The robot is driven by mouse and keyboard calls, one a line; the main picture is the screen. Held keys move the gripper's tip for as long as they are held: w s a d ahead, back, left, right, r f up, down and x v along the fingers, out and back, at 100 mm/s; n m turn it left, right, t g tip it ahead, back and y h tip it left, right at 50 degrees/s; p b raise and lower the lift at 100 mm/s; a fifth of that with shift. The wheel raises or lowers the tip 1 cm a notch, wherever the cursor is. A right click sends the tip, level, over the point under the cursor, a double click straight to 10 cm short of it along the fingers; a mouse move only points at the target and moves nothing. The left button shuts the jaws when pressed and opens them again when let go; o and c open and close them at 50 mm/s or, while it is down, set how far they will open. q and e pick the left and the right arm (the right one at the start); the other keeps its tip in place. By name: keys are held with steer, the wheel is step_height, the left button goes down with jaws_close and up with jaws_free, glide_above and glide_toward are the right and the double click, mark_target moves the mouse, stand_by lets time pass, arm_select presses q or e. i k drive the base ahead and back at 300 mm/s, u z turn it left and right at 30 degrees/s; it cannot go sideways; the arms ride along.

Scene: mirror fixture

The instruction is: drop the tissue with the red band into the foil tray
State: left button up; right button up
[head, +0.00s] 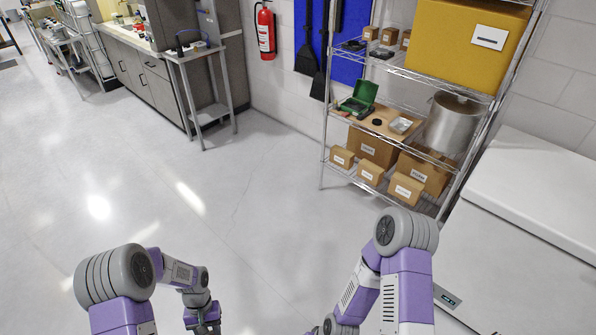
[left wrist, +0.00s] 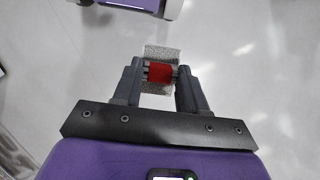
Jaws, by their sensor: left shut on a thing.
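The tissue (left wrist: 160,73), pale grey with a red band around its middle, is between the fingers of my left gripper (left wrist: 159,70) in the left wrist view. The fingers are shut on it at the red band, and its pale ends stick out beyond and below. It is held over bare floor. In the head view my left wrist (head: 202,312) is at the bottom edge, and the tissue is not visible there. A small silvery tray (head: 401,125), apparently the foil tray, sits on the middle shelf at the right. My right gripper is out of view.
On the wire rack (head: 325,150), an open green case (head: 358,98) and a small black disc stand left of the tray, and a large metal pot (head: 452,123) right of it. Cardboard boxes (head: 372,148) fill the shelf below. Open floor (head: 250,180) lies before the rack.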

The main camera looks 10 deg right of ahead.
mark_target(400, 126)
steer(key=z, duration=1.15)
steer(key=i, duration=2.95)
steer(key=z, duration=0.1)
